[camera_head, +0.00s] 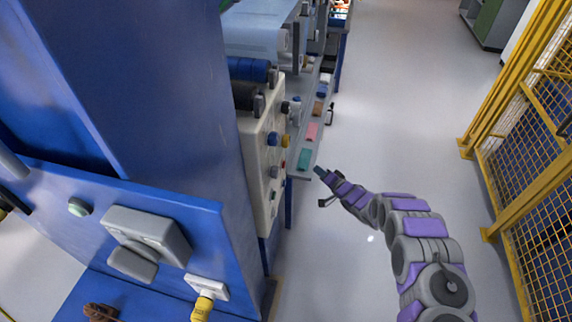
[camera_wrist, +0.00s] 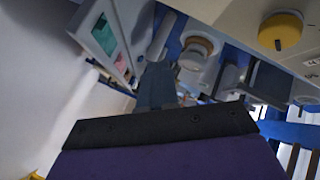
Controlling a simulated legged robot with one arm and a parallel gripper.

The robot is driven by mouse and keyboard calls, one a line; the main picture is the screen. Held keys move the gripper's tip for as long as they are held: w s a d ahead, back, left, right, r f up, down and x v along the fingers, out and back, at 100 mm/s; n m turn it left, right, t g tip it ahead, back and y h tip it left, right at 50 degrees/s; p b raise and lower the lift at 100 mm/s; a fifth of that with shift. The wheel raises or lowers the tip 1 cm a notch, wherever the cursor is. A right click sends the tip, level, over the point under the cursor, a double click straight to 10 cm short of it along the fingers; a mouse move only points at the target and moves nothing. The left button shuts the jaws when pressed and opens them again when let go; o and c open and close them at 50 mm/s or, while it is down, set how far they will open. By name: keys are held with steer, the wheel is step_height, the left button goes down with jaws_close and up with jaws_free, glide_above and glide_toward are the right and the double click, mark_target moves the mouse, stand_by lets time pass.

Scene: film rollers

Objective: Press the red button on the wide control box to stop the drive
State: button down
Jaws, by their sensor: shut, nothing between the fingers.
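A wide cream control box (camera_head: 262,165) is mounted on the side of the blue machine, left of my gripper. Its face carries a blue knob (camera_head: 272,138), a yellow knob (camera_head: 285,141) and several small controls. A small reddish spot on the face may be the red button; it is too small to be sure. My gripper (camera_head: 320,171) is shut and empty, in the air to the right of the box and apart from it. In the wrist view, the gripper's finger (camera_wrist: 157,85) points towards the machine, with a yellow knob (camera_wrist: 280,31) at upper right.
A shelf with a green item (camera_head: 305,158) and a pink item (camera_head: 312,131) lies beyond the box. A blue machine frame (camera_head: 130,90) fills the left. A yellow mesh fence (camera_head: 530,150) stands at right. The grey floor (camera_head: 410,100) between is clear.

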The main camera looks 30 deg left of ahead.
mark_target(284, 165)
steer(key=s+a+p, duration=0.1)
steer(key=s+a, duration=0.1)
steer(key=a, duration=0.7)
steer(key=shift+a+f, duration=0.25)
steer(key=shift+a, duration=0.05)
steer(key=shift+d+r, duration=0.1)
steer(key=shift+d, duration=0.05)
steer(key=shift+s+a, duration=0.1)
steer(key=shift+a, duration=0.15)
stand_by(1.6)
steer(key=shift+s+a, duration=0.1)
steer(key=shift+a, duration=0.15)
steer(key=shift+s+a, duration=0.1)
steer(key=shift+a, duration=0.35)
stand_by(0.8)
steer(key=shift+d, duration=0.15)
stand_by(0.3)
steer(key=shift+w+d+r, duration=0.1)
steer(key=shift+w+d, duration=0.1)
steer(key=shift+d, duration=0.5)
